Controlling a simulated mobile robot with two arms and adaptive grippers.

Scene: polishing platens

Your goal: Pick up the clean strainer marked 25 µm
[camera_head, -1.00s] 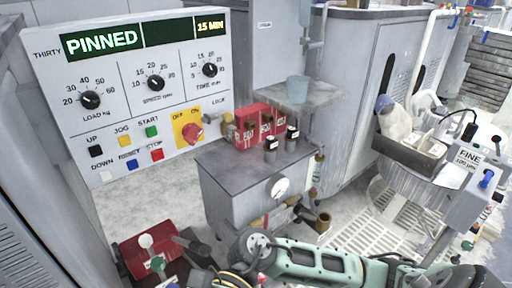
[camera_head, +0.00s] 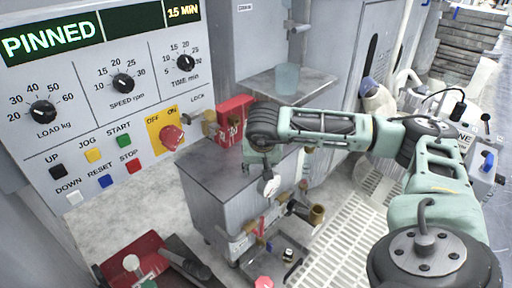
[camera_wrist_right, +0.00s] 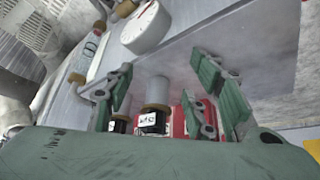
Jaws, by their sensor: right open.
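A second black-ended, labelled piece (camera_wrist_right: 118,124) shows partly beside the left finger. My right gripper also shows in the head view (camera_head: 258,160), over the back of the grey cabinet top. It is open, with the fingers apart and nothing gripped. It hides the small cylinders in the head view. My left gripper is not in view.
Red containers (camera_head: 230,122) stand at the back of the grey cabinet (camera_head: 212,172). A round gauge (camera_wrist_right: 146,27) and brass fittings are on its front. A shelf with a translucent cup (camera_head: 287,78) is behind. A control panel (camera_head: 110,95) stands left. The cabinet top's front left is clear.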

